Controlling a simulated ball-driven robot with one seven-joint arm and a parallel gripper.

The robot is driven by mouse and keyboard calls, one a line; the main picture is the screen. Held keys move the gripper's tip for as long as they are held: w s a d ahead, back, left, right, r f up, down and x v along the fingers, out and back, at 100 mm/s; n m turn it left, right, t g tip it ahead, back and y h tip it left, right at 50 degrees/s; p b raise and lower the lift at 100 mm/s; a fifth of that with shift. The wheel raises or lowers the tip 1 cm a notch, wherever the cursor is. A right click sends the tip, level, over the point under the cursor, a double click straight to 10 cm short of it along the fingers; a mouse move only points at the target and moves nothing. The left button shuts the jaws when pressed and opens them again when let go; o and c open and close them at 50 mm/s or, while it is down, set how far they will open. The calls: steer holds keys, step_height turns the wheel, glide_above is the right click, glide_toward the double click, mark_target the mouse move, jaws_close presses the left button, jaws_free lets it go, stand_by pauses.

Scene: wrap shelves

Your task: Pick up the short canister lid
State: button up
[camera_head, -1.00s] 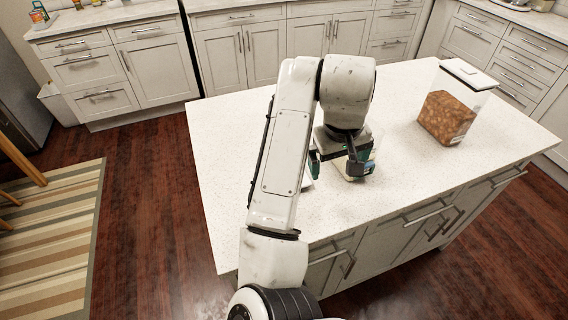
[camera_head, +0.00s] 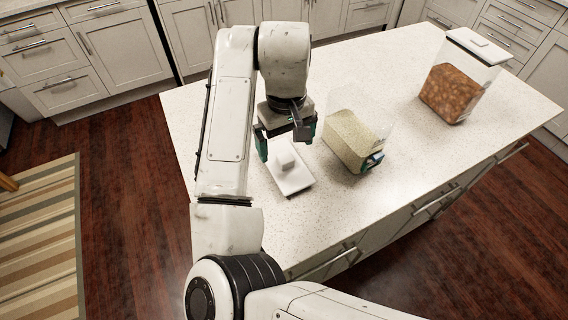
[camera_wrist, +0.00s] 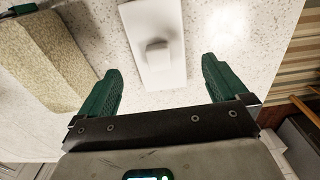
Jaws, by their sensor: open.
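The short canister lid (camera_head: 293,179) is a white rectangular plate with a raised knob. It lies flat on the island counter, knob up, just below my gripper (camera_head: 287,146) in the head view. In the wrist view the lid (camera_wrist: 166,66) is ahead of my gripper (camera_wrist: 160,88), in line with the gap between the green fingers. My gripper is open and empty, with the fingers apart from the lid. The short canister (camera_head: 354,142) is clear, holds a pale grainy filling, and stands lidless to the right of the lid. It shows partly at the upper left of the wrist view.
A taller clear canister (camera_head: 457,95) with brown contents and a white lid stands at the counter's far right. The pale speckled counter (camera_head: 415,130) is clear between the canisters. The counter's front edge runs near the lid. Cabinets line the back wall.

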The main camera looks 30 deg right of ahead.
mark_target(285, 156)
steer(key=shift+w+d+f, duration=0.1)
steer(key=shift+w+f, duration=0.1)
steer(key=shift+f, duration=1.45)
steer(key=shift+w+f, duration=0.15)
steer(key=shift+f, duration=1.45)
steer(key=shift+c, duration=0.3)
steer(key=c, duration=0.8)
steer(key=shift+r, duration=0.1)
